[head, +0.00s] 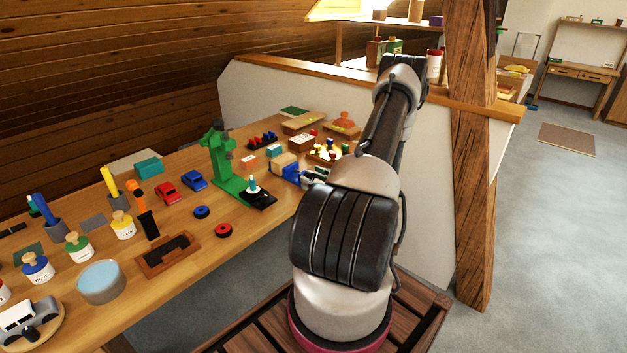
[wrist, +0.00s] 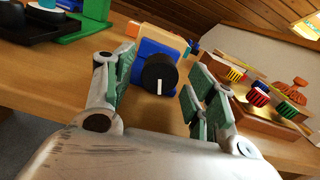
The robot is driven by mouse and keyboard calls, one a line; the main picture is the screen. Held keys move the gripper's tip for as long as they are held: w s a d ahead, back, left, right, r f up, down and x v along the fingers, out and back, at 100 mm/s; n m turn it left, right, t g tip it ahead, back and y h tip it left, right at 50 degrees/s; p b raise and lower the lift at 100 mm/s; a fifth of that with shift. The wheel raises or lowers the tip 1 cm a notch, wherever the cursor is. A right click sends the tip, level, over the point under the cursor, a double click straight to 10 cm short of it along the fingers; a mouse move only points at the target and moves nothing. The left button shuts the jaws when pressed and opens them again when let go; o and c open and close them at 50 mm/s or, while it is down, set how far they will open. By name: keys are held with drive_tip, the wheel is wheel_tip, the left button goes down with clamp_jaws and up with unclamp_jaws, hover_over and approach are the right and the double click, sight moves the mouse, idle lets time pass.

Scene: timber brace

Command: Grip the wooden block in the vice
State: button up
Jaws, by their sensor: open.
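The blue vice (wrist: 143,70) stands near the front edge of the workbench, with a round black knob (wrist: 159,73) marked by a white line facing my gripper. The pale wooden block (wrist: 164,37) shows behind and above the blue front jaw. I cannot tell whether the jaw touches it.
A green stand (head: 226,172) with a black base is left of the vice. A wooden tray (wrist: 268,108) with several coloured knobs lies to the right of the fingers in the wrist view. Toy cars (head: 194,180) and pots stand farther left. A timber post (head: 474,160) rises right of my arm.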

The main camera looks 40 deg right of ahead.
drive_tip(key=shift+w, duration=0.1)
drive_tip(key=c, duration=1)
drive_tip(key=shift+m, duration=1)
drive_tip(key=shift+c, duration=0.2)
drive_tip(key=o, duration=1)
drive_tip(key=shift+o, duration=0.2)
drive_tip(key=s, duration=1.2)
drive_tip(key=shift+d, duration=0.4)
drive_tip(key=shift+f, duration=0.1)
